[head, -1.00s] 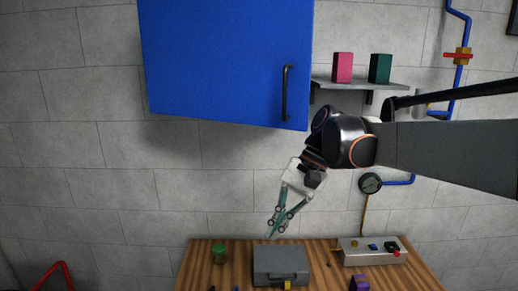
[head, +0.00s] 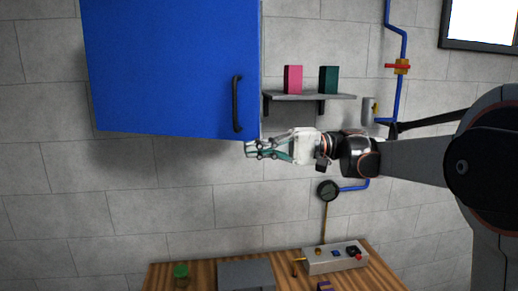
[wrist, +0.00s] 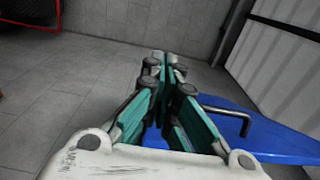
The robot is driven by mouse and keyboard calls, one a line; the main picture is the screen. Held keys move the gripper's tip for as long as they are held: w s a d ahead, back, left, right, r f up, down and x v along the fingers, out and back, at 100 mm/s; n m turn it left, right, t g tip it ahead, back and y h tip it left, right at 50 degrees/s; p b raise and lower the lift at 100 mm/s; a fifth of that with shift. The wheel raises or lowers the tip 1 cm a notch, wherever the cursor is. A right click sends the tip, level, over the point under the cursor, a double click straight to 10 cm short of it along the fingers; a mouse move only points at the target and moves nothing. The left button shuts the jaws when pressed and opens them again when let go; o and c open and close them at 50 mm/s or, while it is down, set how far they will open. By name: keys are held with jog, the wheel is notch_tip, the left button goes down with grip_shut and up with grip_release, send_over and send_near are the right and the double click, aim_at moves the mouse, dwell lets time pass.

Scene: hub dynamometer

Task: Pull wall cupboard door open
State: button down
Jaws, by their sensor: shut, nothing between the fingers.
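The blue wall cupboard door (head: 170,65) fills the upper left of the head view. It has a black vertical bar handle (head: 237,103) near its right edge. My gripper (head: 249,149) is shut and empty, just below the door's lower right corner and under the handle, its fingers pointing left. In the wrist view the gripper (wrist: 163,62) has its teal fingers together. The blue door (wrist: 270,130) and black handle (wrist: 235,116) show to the right of the fingers there, apart from them. Whether the door stands ajar I cannot tell.
A grey shelf (head: 335,96) with a pink block (head: 292,79) and a green block (head: 328,79) is right of the cupboard. A blue pipe (head: 399,95) runs down the wall. A wooden bench (head: 160,272) with a grey box (head: 246,275) stands below.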

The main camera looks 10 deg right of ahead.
jog(key=s+a+p, duration=0.2)
jog(key=a, duration=0.7)
jog(key=shift+s+a, duration=0.15)
jog(key=shift+s, duration=0.05)
dwell(1.3)
